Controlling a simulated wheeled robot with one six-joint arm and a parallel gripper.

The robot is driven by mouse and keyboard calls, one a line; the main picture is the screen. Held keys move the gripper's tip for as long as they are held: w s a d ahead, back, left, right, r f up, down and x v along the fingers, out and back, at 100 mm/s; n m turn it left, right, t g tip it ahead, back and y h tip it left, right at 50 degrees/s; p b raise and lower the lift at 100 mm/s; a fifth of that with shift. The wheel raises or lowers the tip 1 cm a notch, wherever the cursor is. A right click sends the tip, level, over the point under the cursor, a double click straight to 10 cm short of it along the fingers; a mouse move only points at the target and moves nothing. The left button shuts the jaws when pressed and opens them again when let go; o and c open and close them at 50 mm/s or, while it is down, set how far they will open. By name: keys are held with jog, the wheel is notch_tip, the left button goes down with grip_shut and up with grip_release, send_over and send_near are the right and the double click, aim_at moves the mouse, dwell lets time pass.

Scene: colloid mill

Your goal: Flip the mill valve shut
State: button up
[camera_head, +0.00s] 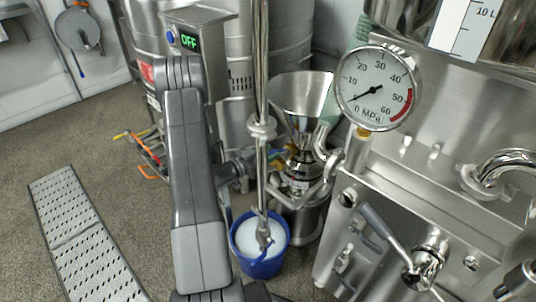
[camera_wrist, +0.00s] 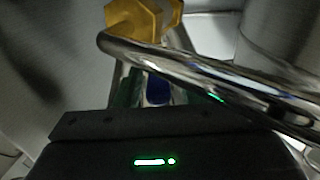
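The colloid mill has a steel hopper (camera_head: 300,95) above a round steel body (camera_head: 298,222). A curved chrome pipe (camera_head: 327,172) stands at its right. Brass-coloured and blue parts show under the hopper, partly hidden, and I cannot tell which is the valve handle. My gripper (camera_head: 240,168) is at the mill's left side, mostly hidden by my arm and a steel rod. In the wrist view, a chrome pipe (camera_wrist: 215,75) crosses close in front, with a yellow hexagonal fitting (camera_wrist: 145,17) above. A dark blue piece (camera_wrist: 158,88) shows below the pipe, near the fingers. The fingertips are hard to make out.
A pressure gauge (camera_head: 376,88) and a steel machine with a grey lever (camera_head: 382,225) are at right. A perforated ramp (camera_head: 85,240) lies at left.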

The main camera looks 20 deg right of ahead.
jog(key=shift+a, duration=0.1)
jog(key=p+v, duration=0.2)
jog(key=v, duration=1.1)
jog(key=shift+s+a, duration=0.2)
jog(key=shift+a, duration=0.1)
